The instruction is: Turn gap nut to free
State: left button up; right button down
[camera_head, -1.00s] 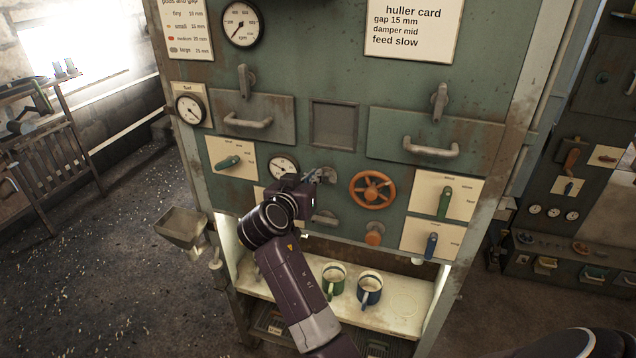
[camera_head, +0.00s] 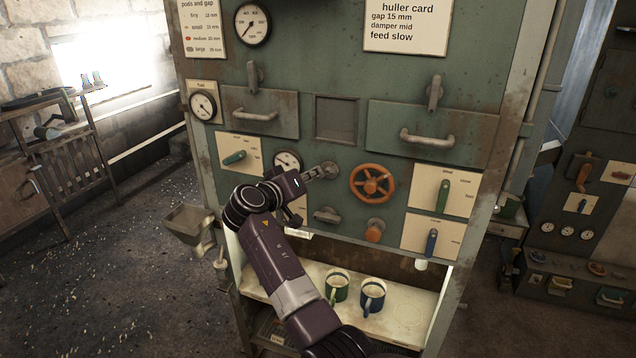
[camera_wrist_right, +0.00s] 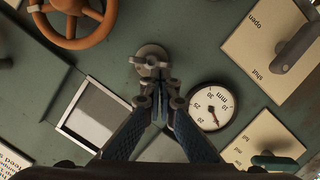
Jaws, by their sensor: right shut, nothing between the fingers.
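The gap nut (camera_head: 330,169) is a grey metal winged knob on the green machine panel, left of the orange handwheel. In the right wrist view the nut (camera_wrist_right: 150,60) lies just beyond the fingertips. My right gripper (camera_head: 312,174) reaches up to it from the lower left. In the wrist view its fingertips (camera_wrist_right: 157,90) are together, with nothing held between them. They overlap the nut's lower edge in the picture; I cannot tell whether they touch it. A round mm gauge (camera_wrist_right: 212,106) sits beside the nut; in the head view the gripper partly hides this gauge (camera_head: 288,160).
The orange handwheel (camera_head: 372,183) is close right of the nut. A grey knob (camera_head: 327,215) and an orange knob (camera_head: 375,231) sit below. Green (camera_head: 443,196) and blue (camera_head: 431,243) levers are at right. Two mugs (camera_head: 372,296) stand on the shelf (camera_head: 405,318) underneath.

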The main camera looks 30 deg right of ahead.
notch_tip(320, 180, down, 3)
jog(key=n+h+b, duration=0.1)
jog(key=n, duration=0.1)
jog(key=n+b, duration=0.1)
jog(key=n, duration=0.2)
jog(key=n+h+b, duration=0.1)
jog(key=n+b, duration=0.1)
jog(key=n, duration=0.1)
jog(key=shift+w+d+g+h, duration=0.1)
jog(key=shift+d+g+h, duration=0.05)
jog(key=shift+g+h, duration=0.15)
dwell(0.3)
dwell(0.4)
